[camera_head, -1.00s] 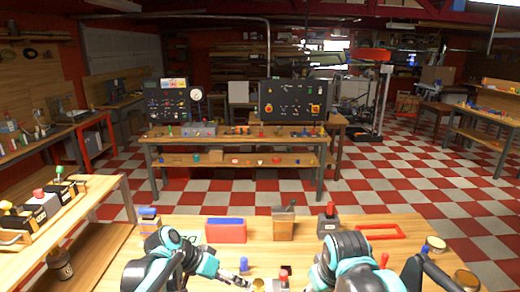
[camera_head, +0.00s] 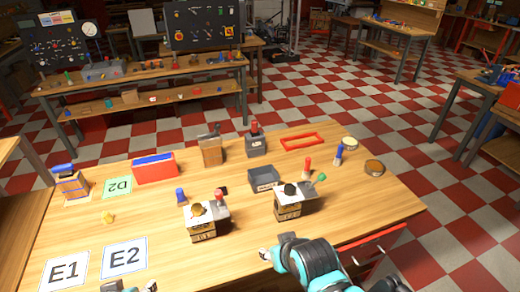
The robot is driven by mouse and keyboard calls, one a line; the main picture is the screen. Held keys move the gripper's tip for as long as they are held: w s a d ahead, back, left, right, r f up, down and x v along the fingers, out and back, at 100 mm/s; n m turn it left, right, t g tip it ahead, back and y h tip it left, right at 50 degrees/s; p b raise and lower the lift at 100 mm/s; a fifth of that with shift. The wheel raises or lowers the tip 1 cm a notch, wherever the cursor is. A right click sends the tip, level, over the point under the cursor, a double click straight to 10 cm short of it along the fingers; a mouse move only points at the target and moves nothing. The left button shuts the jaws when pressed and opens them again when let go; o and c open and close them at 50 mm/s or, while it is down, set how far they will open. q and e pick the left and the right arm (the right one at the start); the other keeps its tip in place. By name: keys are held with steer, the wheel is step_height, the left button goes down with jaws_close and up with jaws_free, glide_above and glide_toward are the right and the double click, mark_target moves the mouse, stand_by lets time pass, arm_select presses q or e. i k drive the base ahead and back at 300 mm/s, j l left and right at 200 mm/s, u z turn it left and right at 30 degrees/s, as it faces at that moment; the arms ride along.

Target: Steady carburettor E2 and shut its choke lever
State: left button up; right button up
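Two similar carburettor-like units stand upright on the wooden workbench (camera_head: 385,207). The right unit (camera_head: 288,208) has a similar top and a green-tipped lever (camera_head: 321,178) leaning out to the right. Their front labels are too small to read surely, so I cannot tell which is E2. My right gripper (camera_head: 267,254) is low at the front edge, apart from both units. My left gripper (camera_head: 132,287) barely shows at the bottom edge. Finger openings are unclear.
Cards marked E1 (camera_head: 65,271) and E2 (camera_head: 124,257) lie front left, clear of objects. A green D2 card (camera_head: 118,188), red-blue box (camera_head: 155,168), dark tray (camera_head: 264,179), red frame (camera_head: 302,141), and upright red (camera_head: 307,167) and blue (camera_head: 339,154) pegs surround the units.

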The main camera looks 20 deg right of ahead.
mark_target(322, 177)
steer(key=z, duration=1.25)
steer(key=i+l+u, duration=0.15)
steer(key=l, duration=0.2)
steer(key=l+u, duration=0.15)
steer(key=l, duration=0.25)
